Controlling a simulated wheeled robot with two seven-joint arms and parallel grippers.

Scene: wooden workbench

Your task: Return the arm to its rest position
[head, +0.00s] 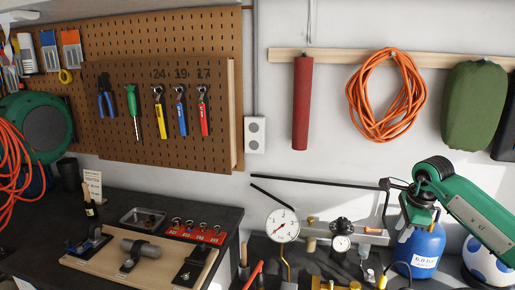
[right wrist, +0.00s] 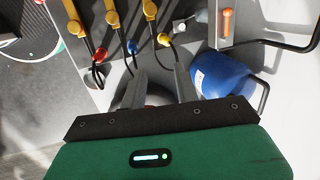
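My right arm (head: 480,217) comes in from the right edge in green, bends at a black joint and points down to my right gripper (head: 408,230). The gripper hangs in front of the top of a blue gas cylinder (head: 421,250). In the right wrist view my right gripper (right wrist: 160,88) shows two grey fingers set apart, with nothing clearly held between them. The blue cylinder (right wrist: 222,76) shows beside the right finger there; whether they touch cannot be told. My left gripper is not in view.
A round pressure gauge (head: 282,225), valves and a thin black bar stand left of the right gripper. A dark bench (head: 120,205) carries a wooden board (head: 92,262) and a red rack of tags (head: 196,232). An orange cable coil (head: 387,97) hangs on the wall above.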

